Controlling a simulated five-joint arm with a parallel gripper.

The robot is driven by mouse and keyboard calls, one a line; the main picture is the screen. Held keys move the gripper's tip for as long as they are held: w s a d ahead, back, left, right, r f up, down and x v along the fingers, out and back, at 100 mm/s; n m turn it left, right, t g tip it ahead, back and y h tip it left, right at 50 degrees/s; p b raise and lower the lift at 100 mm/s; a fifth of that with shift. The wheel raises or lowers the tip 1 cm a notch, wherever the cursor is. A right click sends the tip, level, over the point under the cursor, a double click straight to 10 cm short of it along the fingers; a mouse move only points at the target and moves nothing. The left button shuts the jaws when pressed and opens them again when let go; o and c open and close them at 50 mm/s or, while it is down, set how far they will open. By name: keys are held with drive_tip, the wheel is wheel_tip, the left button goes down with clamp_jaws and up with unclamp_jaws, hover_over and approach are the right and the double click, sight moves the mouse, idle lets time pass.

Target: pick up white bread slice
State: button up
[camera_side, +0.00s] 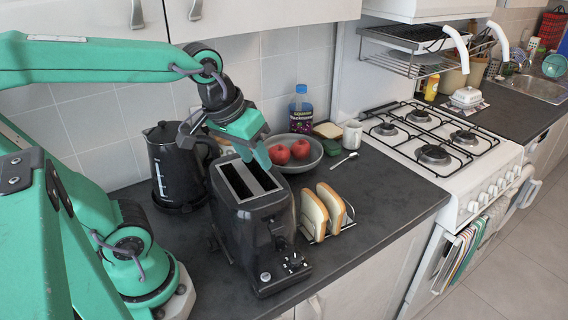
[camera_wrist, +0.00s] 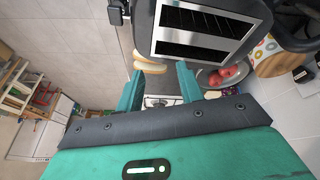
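Two pale bread slices with brown crusts stand upright in a wire rack (camera_side: 318,238) on the counter, right of the toaster. The left slice (camera_side: 313,214) shows a whitish face; the right slice (camera_side: 334,206) is partly behind it. In the wrist view, bread (camera_wrist: 149,64) shows beyond and between my fingers. My gripper (camera_side: 258,158) hangs above the back of the black toaster (camera_side: 258,235), up and left of the slices. In the wrist view my gripper (camera_wrist: 160,73) has its fingers apart with nothing between them. It touches no bread.
A grey bowl (camera_side: 305,165) of red apples (camera_side: 301,149) lies behind the toaster. The gas stove (camera_side: 433,155) is right. The counter right of the rack is clear up to its front edge.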

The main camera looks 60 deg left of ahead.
sight(313, 195)
drive_tip(key=w+n, duration=0.2)
drive_tip(key=w+f+n+g, duration=0.1)
drive_tip(key=w+n, duration=0.1)
drive_tip(key=w, duration=0.1)
drive_tip(key=w+f+n+g, duration=0.1)
drive_tip(key=w+n, duration=0.1)
drive_tip(key=shift+w+d+n, duration=0.35)
drive_tip(key=shift+d+n, duration=0.05)
drive_tip(key=w+f+n, duration=0.1)
drive_tip(key=w+n, duration=0.1)
drive_tip(key=w+f+n+g, duration=0.1)
drive_tip(key=w+f+n, duration=0.1)
drive_tip(key=w+d+f+n+g, duration=0.1)
drive_tip(key=w, duration=0.1)
drive_tip(key=shift+w+f+n, duration=0.1)
drive_tip(key=shift+f+n, duration=0.1)
drive_tip(key=shift+n, duration=0.2)
drive_tip(key=shift+w+f+n+g, duration=0.3)
drive_tip(key=shift+w+f+n, duration=0.1)
drive_tip(key=shift+f, duration=0.1)
drive_tip(key=shift+f, duration=1.25)
drive_tip(key=shift+s+f, duration=0.1)
drive_tip(key=shift+s+a+f, duration=0.1)
drive_tip(key=shift+f, duration=2.35)
drive_tip(key=shift+c, duration=0.5)
